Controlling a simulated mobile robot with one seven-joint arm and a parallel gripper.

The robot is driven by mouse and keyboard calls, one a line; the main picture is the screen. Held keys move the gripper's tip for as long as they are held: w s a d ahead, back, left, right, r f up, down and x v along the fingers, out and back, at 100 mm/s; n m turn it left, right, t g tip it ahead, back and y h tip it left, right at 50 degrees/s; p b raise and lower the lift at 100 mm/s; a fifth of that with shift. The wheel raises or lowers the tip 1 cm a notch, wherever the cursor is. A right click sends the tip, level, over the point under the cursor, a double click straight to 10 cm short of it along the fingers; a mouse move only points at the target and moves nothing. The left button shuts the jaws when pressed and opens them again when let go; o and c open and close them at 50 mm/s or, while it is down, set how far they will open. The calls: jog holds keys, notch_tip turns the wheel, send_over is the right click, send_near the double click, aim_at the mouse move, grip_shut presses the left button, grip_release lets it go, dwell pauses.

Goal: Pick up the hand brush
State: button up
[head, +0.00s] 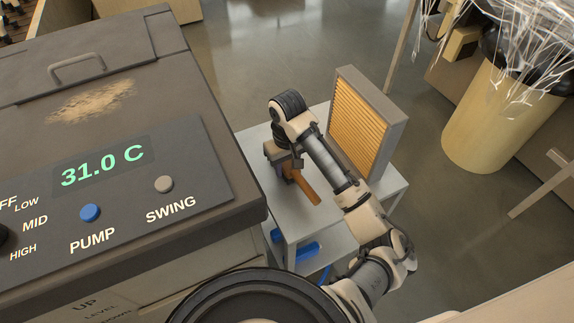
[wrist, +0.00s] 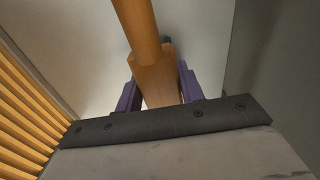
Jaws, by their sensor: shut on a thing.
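The hand brush (head: 305,188) has an orange-brown wooden handle and is over the small grey table (head: 319,218). In the wrist view, the brush's wooden body (wrist: 153,75) runs up the middle of the picture, its handle pointing to the top edge. My gripper (head: 290,172) points down at the brush, and its purple fingers (wrist: 158,88) are shut on either side of the wooden body. The bristles are hidden. I cannot tell whether the brush touches the tabletop.
A framed pleated filter (head: 358,122) stands upright on the table, just right of the brush. The large machine (head: 225,215) with a 31.0 C display is close on the left. Blue items (head: 308,250) lie on the lower shelf. A tan bin (head: 500,125) stands right.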

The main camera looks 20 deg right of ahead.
aim_at(288, 163)
notch_tip(288, 163, up, 20)
jog(key=shift+f, duration=0.2)
dwell(0.4)
jog(key=o, duration=0.6)
jog(key=shift+c, duration=0.2)
jog(key=c, duration=0.4)
jog(key=shift+s, duration=0.1)
